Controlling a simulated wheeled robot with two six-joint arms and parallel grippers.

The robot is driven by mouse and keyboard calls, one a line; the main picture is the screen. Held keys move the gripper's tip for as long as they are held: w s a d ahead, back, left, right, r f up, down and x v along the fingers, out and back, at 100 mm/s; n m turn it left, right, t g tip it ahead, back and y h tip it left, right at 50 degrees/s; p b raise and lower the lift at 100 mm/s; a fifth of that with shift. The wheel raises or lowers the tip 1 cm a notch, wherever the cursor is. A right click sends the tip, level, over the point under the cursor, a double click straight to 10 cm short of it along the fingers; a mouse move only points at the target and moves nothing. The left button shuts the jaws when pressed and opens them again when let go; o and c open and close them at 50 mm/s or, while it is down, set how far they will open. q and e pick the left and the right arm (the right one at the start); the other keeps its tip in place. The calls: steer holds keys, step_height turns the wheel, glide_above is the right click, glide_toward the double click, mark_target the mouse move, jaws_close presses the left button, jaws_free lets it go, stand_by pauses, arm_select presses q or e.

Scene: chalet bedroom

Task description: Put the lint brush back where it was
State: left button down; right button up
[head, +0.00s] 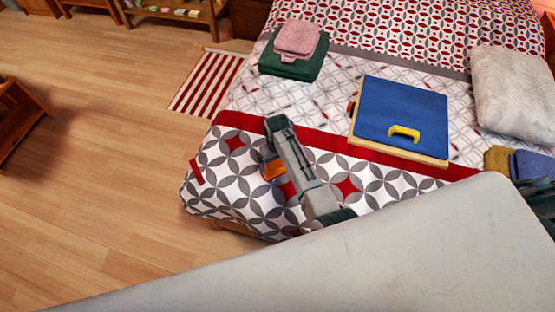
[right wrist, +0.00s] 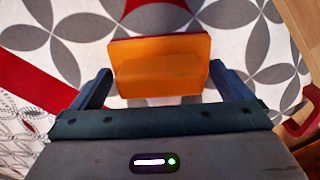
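The lint brush (head: 272,168), an orange block-like thing, shows in the head view beside my right gripper (head: 268,158), over the near left part of the bed. In the right wrist view the orange lint brush (right wrist: 160,75) sits between the two fingers of my right gripper (right wrist: 160,82). The fingers meet its left and right sides, so the gripper appears shut on it. Patterned bedcover lies beneath; I cannot tell whether the brush touches it. Part of the brush is hidden by the gripper in the head view.
The bed (head: 380,188) has a blue board with a yellow handle (head: 400,115), folded green and pink towels (head: 295,50) and a pale pillow (head: 510,90). Wooden floor (head: 90,180) is open at left. A large pale surface fills the lower right.

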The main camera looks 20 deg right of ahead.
step_height(320, 180, up, 12)
steer(key=shift+r+b, duration=0.15)
steer(key=shift+b, duration=0.15)
stand_by(0.3)
stand_by(0.5)
